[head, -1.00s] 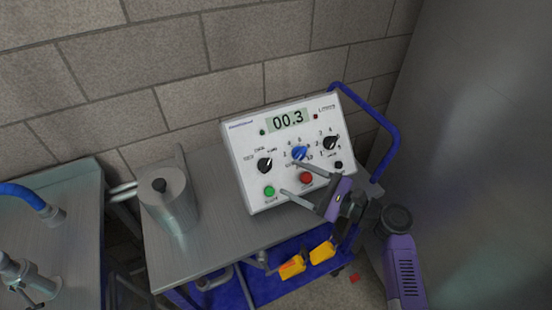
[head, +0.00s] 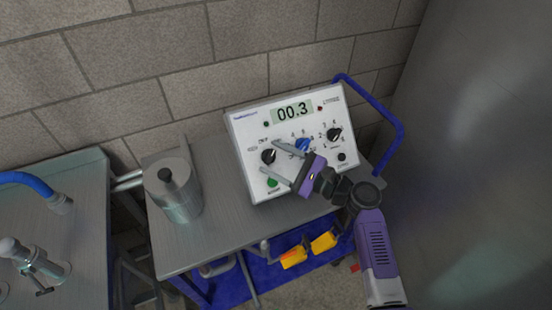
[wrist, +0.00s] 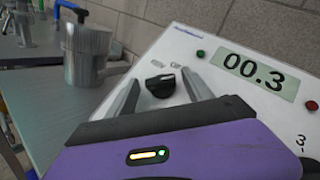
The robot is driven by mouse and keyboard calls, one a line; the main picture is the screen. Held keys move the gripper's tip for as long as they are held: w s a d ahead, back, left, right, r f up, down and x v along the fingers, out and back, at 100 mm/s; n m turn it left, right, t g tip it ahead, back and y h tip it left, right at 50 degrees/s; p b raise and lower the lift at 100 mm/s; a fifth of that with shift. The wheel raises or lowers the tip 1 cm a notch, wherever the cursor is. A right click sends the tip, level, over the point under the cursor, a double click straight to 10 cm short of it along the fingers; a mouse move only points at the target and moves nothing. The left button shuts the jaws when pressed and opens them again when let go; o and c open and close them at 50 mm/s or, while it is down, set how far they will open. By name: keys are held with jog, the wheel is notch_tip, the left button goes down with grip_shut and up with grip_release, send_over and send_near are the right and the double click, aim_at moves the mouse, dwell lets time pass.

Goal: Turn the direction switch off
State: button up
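The white control box (head: 245,135) stands tilted on the cart, its display (head: 292,111) reading 00.3. The direction switch appears to be the black knob (head: 268,156) at the panel's left; it also shows in the wrist view (wrist: 161,84). Its small labels are too blurred to read. My gripper (head: 269,158) is open, its two fingers reaching toward the panel on either side of this black knob. In the wrist view my gripper (wrist: 162,92) has the knob between its fingers with gaps on both sides. I cannot tell how far the fingertips are from the panel.
A blue knob (head: 304,145) is partly behind my gripper, and another black knob (head: 334,134) is to its right. A green button (head: 272,180) is below the left knob. A metal pot (head: 174,190) stands on the cart top (head: 215,215), left of the box.

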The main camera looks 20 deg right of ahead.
jog(key=c, duration=1.2)
jog(key=shift+o, duration=0.2)
jog(key=shift+d+n, duration=0.1)
jog(key=shift+n, duration=0.2)
jog(key=n+g, duration=0.1)
jog(key=n+g+y, duration=0.1)
jog(key=n+g+p, duration=0.1)
jog(key=n, duration=0.1)
jog(key=shift+w+d+r+g+y, duration=0.15)
jog(key=shift+r+g+y, duration=0.15)
jog(key=shift+g, duration=0.1)
jog(key=n+g+p, duration=0.1)
jog(key=n+g, duration=0.1)
jog(key=n, duration=0.1)
jog(key=shift+w+r+g, duration=0.1)
jog(key=shift+g, duration=0.3)
jog(key=shift+n+g+p, duration=0.35)
jog(key=shift+n+g, duration=0.35)
jog(key=shift+n, duration=0.2)
jog(key=o, duration=1.4)
